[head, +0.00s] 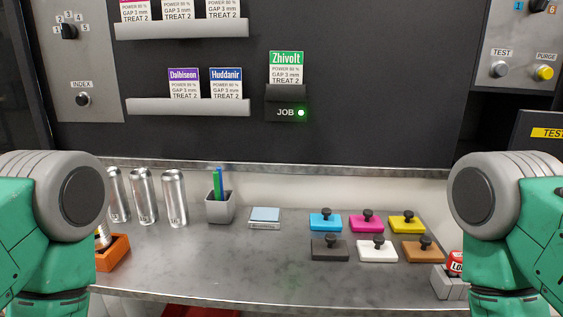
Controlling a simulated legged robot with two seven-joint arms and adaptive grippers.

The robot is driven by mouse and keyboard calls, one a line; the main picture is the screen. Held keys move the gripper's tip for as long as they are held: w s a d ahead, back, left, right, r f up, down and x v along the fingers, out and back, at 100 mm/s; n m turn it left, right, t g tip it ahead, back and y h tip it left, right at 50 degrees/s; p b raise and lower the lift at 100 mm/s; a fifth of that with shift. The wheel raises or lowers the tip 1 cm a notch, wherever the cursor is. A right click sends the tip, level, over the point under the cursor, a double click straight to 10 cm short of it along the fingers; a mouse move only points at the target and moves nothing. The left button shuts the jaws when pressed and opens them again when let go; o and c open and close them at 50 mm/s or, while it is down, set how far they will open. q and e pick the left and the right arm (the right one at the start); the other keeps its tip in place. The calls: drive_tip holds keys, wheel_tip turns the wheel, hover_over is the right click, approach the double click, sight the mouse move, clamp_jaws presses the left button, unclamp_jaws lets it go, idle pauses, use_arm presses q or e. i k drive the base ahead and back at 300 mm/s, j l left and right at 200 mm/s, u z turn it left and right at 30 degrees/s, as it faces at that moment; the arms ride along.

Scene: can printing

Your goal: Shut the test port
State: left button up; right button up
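At the right edge, a dark panel with a yellow label reading "TEST" (546,133) is cut off by the frame. Whether it is the test port's cover, and whether it is open or shut, I cannot tell. A dark recess (492,118) shows to its left, below the control panel. A grey TEST button (500,69) and a yellow PURGE button (544,72) sit on that panel. My green and grey arms show at both sides of the picture, but neither gripper is in view.
Several silver cans (143,196), a pen cup (219,206) and a pad (264,217) stand on the grey counter (260,265). Several coloured knobbed blocks (367,222) are at the right. An orange holder (113,252) and grey holder (447,283) sit near my arms. The front middle is clear.

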sight(533, 129)
drive_tip(key=z, duration=1.5)
